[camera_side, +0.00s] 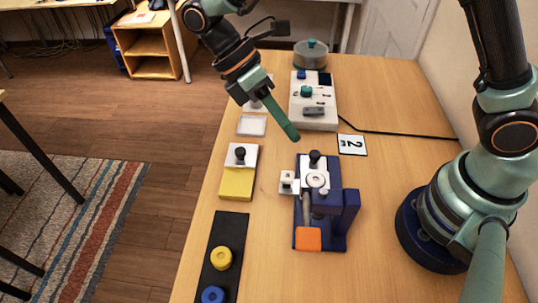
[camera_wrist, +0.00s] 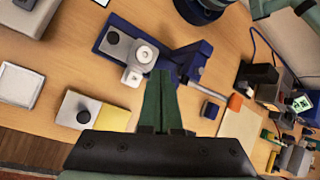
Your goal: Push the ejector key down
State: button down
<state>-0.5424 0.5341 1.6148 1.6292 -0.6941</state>
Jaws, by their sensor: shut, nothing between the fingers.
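A dark blue fixture (camera_side: 342,203) stands on the table; it also shows in the wrist view (camera_wrist: 183,57). It carries a white plate with a round disc (camera_side: 317,179), a black knob (camera_side: 315,157) and a grey rod. An orange pad (camera_side: 308,239), which looks like the ejector key, sits at the fixture's near end; it also shows in the wrist view (camera_wrist: 235,102). I cannot tell how far it is pressed. My gripper (camera_side: 293,135) is shut and empty, above and behind the fixture, apart from the pad. Its green fingers also show in the wrist view (camera_wrist: 160,76).
A small white block (camera_side: 287,183) adjoins the fixture's left side. A yellow block (camera_side: 237,184) with a black knob and a black strip (camera_side: 236,228) with yellow and blue discs lie left. A "2" card (camera_side: 352,145) and a white board (camera_side: 325,120) lie behind.

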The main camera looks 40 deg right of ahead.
jog(key=shift+a, duration=0.1)
dwell(0.3)
send_near(288, 177)
jog(key=shift+s+d+f, duration=0.65)
jog(key=shift+s+f, duration=0.25)
jog(key=shift+s, duration=0.15)
jog(key=shift+s+d+f, duration=0.7)
jog(key=shift+s+f, duration=0.25)
jog(key=shift+s, duration=0.1)
jog(key=shift+f, duration=0.15)
dwell(0.5)
jog(key=shift+a+f, duration=0.1)
jog(key=shift+f, duration=0.2)
jog(key=shift+f, duration=1.2)
dwell(1.3)
jog(key=shift+r, duration=0.1)
jog(key=shift+r, duration=1.55)
jog(key=shift+r, duration=0.1)
jog(key=shift+r, duration=2.4)
